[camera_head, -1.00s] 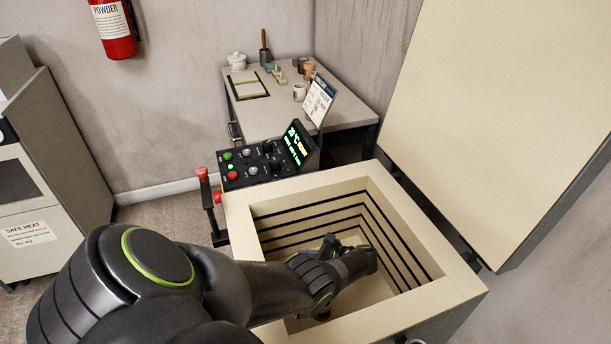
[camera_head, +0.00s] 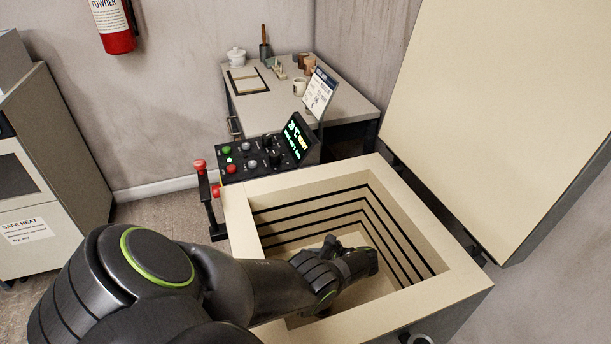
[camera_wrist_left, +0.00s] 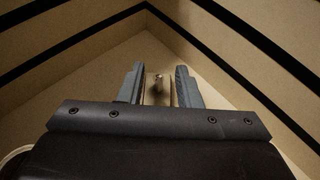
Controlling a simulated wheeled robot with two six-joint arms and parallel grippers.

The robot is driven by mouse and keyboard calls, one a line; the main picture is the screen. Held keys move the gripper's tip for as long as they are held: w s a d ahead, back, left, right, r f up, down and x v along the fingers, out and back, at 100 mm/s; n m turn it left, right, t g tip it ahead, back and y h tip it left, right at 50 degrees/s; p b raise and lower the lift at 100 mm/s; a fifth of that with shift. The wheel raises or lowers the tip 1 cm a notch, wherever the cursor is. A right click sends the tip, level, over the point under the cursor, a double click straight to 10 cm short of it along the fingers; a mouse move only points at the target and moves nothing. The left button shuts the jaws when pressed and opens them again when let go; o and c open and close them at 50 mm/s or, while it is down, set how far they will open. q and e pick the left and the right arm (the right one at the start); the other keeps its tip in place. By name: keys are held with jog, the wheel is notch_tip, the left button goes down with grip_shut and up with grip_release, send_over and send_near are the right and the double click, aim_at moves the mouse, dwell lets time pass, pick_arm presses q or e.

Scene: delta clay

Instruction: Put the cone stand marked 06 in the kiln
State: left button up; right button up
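My left arm reaches over the kiln's near left rim (camera_head: 245,232), and my left gripper (camera_wrist_left: 159,78) is down inside the chamber. In the left wrist view a small tan block-like piece (camera_wrist_left: 158,92), with a small darker detail on top, sits between the two fingers. It may be the cone stand, but no 06 mark is readable. The fingers are close to its sides; I cannot tell if they touch it. In the head view my wrist hides the fingers and the piece. My right gripper is not in view.
The kiln's lid (camera_head: 490,110) stands open at the right. A control panel (camera_head: 262,158) and red-knobbed lever (camera_head: 200,165) are at its left. Behind is a table (camera_head: 285,108) with a white jar (camera_head: 236,58), a mug (camera_head: 299,87) and a sign (camera_head: 320,92).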

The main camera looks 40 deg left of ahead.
pick_arm(q)
jog(key=v, duration=0.7)
jog(key=shift+d+p, duration=0.15)
jog(key=shift+p, duration=0.3)
